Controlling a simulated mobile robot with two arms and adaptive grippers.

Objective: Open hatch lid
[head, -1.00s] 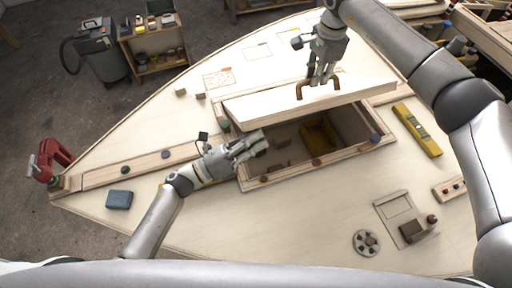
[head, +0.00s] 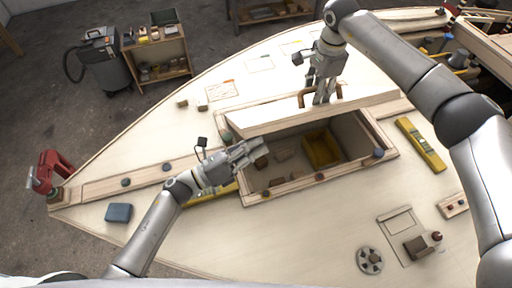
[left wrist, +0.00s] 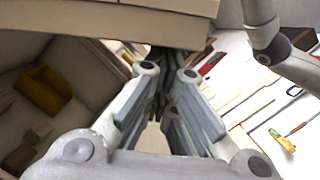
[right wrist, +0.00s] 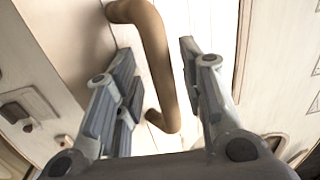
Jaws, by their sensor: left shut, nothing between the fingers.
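The hatch lid (head: 330,115) stands tilted up along the far side of the rectangular hatch opening (head: 262,196), its brown bow handle (head: 304,94) on top. My right gripper (head: 322,98) is at the handle. In the right wrist view the handle (right wrist: 158,70) passes between its two spread fingers (right wrist: 160,95), with a gap visible beside it. My left gripper (head: 258,150) is shut and empty at the left end of the opening, just below the lid's near left corner. In the left wrist view the lid's edge (left wrist: 150,28) hangs close above its fingers (left wrist: 160,100).
Inside the hatch are a yellow bin (head: 322,146) and brown blocks. A yellow level (head: 420,143) lies right of it, a yellow strip (head: 212,194) partly under my left gripper. A blue box (head: 118,212), a red clamp (head: 48,170) and a round fitting (head: 370,260) are on the deck.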

